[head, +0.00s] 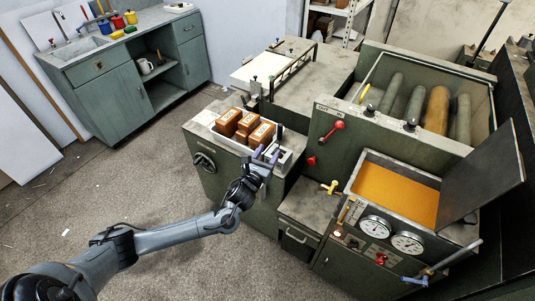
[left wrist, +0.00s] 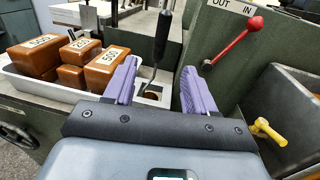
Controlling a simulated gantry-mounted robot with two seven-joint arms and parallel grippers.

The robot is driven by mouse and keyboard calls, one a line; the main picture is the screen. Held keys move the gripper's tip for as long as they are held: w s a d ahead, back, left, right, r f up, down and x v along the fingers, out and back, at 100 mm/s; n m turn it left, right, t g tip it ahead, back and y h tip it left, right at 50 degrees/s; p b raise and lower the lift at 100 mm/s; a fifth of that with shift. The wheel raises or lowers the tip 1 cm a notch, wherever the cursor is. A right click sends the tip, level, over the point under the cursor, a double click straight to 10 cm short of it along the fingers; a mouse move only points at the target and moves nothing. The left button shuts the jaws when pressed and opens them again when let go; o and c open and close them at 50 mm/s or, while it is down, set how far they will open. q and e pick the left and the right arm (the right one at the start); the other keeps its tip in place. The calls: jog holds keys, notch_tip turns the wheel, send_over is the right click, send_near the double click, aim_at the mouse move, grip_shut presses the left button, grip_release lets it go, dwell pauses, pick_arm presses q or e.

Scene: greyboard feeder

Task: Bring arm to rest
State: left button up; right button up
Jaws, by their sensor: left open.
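My left arm (head: 180,235) comes in from the lower left and reaches to the machine's left end. My left gripper (head: 267,154) is open, with its two purple fingers apart and nothing held between them. It is just right of a white tray (left wrist: 20,85) of brown blocks marked with numbers, such as a block labelled 500 (left wrist: 104,68). In the left wrist view the open left gripper (left wrist: 160,82) is in front of a dark upright handle (left wrist: 163,38). Whether the left finger touches the tray cannot be told. My right gripper is not in view.
The green machine (head: 330,150) carries a red lever (head: 333,130), a yellow handle (head: 331,187), gauges (head: 375,228) and an open lid (head: 485,175). A green cabinet with a sink (head: 90,48) stands at the back left. The floor (head: 120,180) between is mostly clear.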

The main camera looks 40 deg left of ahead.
pick_arm(q)
jog(key=s+d+f+n+g+h, duration=0.2)
jog(key=s+d+f+n+g, duration=0.15)
jog(key=s+d+f, duration=0.9)
jog(key=s+d+n+g+h, duration=0.2)
jog(key=s+d+n+g, duration=0.1)
jog(key=s+n, duration=0.4)
jog(key=s+d+n+g+h, duration=0.1)
jog(key=s+d+n+g, duration=0.25)
jog(key=s+n, duration=0.3)
jog(key=s+r+n+g, duration=0.3)
jog(key=s+r+n, duration=0.2)
jog(key=s+n, duration=0.5)
notch_tip(320, 180, up, 34)
jog(key=w+n+p, duration=0.2)
jog(key=n+p, duration=0.1)
jog(key=p, duration=3)
jog(key=shift+w+d+n+g+p, duration=0.15)
jog(key=shift+d+n+g+p, duration=0.15)
jog(key=shift+d, duration=0.05)
